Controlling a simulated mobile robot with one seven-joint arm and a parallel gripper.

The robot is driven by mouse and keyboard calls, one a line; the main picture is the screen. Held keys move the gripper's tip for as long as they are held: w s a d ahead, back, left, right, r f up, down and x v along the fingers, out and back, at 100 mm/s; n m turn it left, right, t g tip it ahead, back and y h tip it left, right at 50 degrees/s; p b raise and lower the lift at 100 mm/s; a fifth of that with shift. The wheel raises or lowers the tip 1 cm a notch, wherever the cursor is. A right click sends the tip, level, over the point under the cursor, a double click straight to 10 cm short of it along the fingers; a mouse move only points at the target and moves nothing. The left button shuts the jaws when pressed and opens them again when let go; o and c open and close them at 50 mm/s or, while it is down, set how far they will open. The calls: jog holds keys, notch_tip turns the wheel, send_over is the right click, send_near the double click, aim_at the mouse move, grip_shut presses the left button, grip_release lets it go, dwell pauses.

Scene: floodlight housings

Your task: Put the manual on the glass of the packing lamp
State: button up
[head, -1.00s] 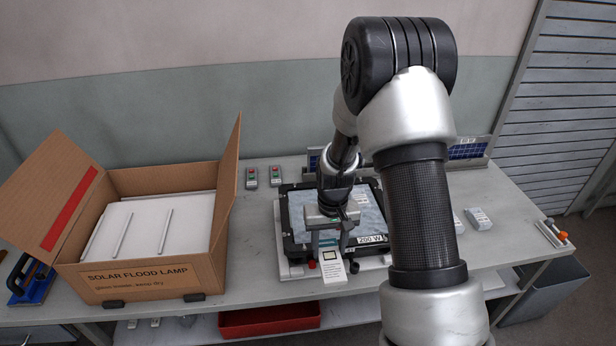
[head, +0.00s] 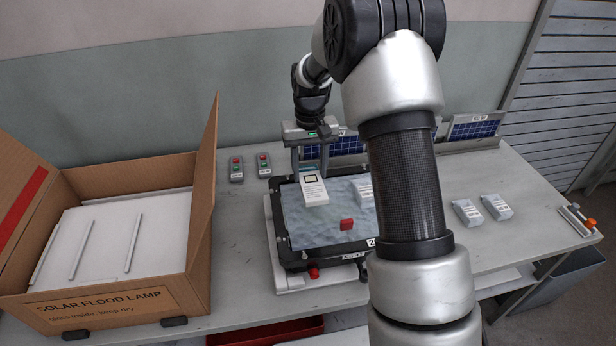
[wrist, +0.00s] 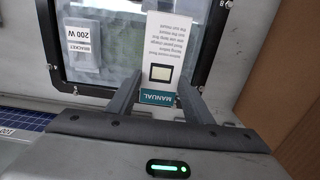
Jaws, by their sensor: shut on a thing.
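My gripper (head: 312,168) is shut on the manual (head: 314,190), a white printed booklet with a teal end. In the wrist view the manual (wrist: 170,50) sticks out from between the two fingers (wrist: 157,96), its teal "MANUAL" end nearest my gripper. The packing lamp has a black frame (head: 280,225) and a pale blue-grey glass (head: 315,230). The manual is over the far left part of the glass; I cannot tell whether it touches. A white bracket packet (wrist: 82,48) marked 200 W lies on the glass, and it shows partly behind my arm in the head view (head: 362,189).
A red block (head: 347,225) shows over the glass. An open cardboard box (head: 120,305) stands left of the lamp. Two grey switch units (head: 250,166) lie behind it. Solar panels (head: 475,127) stand at the back. Two white packets (head: 481,210) lie on the right.

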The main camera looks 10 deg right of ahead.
jog(key=shift+f+b, duration=1.95)
jog(key=shift+f, duration=1.3)
jog(key=o, duration=1.1)
jog(key=shift+r, duration=0.1)
jog(key=shift+r+p, duration=0.95)
jog(key=shift+r, duration=7.65)
